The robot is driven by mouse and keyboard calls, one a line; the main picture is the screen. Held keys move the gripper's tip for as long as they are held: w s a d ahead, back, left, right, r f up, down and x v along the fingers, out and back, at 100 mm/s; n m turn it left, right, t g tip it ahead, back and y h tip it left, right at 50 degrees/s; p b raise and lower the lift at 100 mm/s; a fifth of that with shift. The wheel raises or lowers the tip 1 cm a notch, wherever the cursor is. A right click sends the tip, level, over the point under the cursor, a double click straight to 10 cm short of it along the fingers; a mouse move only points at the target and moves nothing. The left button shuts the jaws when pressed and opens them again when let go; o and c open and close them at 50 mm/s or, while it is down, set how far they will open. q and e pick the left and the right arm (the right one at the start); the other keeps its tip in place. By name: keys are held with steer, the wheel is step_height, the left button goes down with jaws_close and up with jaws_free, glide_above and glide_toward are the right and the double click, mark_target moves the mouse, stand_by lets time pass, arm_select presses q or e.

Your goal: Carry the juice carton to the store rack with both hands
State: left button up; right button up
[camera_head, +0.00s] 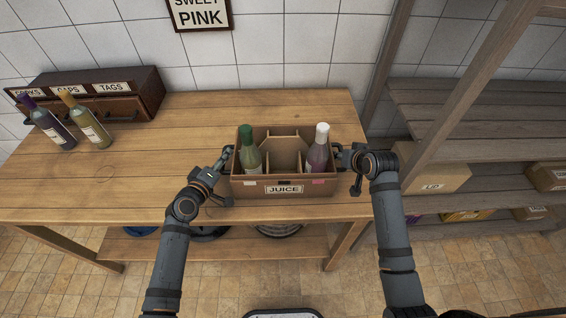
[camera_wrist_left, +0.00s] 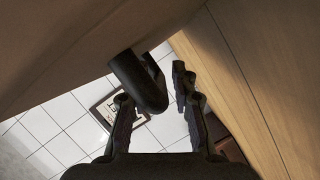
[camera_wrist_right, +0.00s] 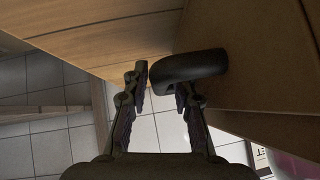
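The brown juice carton (camera_head: 283,188) stands upright near the front edge of the wooden table. My left gripper (camera_head: 226,158) is at the carton's left end. In the left wrist view its fingers are apart, with a dark handle (camera_wrist_left: 140,82) at the left finger. My right gripper (camera_head: 342,156) is at the right end. Its fingers are also apart, with the other handle (camera_wrist_right: 192,66) in front of the right fingertip. The store rack (camera_head: 480,149) stands at the right.
The wooden table (camera_head: 180,150) has bare room left of the carton. Two bottles (camera_head: 87,121) and a dark drawer box (camera_head: 130,92) are at its far left. A rack post (camera_head: 460,90) rises beside my right arm. Boxes (camera_head: 436,179) sit on a lower shelf.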

arm_select(q)
steer(key=shift+s+r, duration=0.1)
steer(key=shift+s, duration=0.05)
steer(key=shift+c, duration=0.5)
arm_select(e)
steer(key=shift+s+r, duration=0.1)
steer(key=shift+s, duration=0.05)
steer(key=shift+c, duration=0.5)
arm_select(q)
jaws_close()
arm_select(e)
jaws_close()
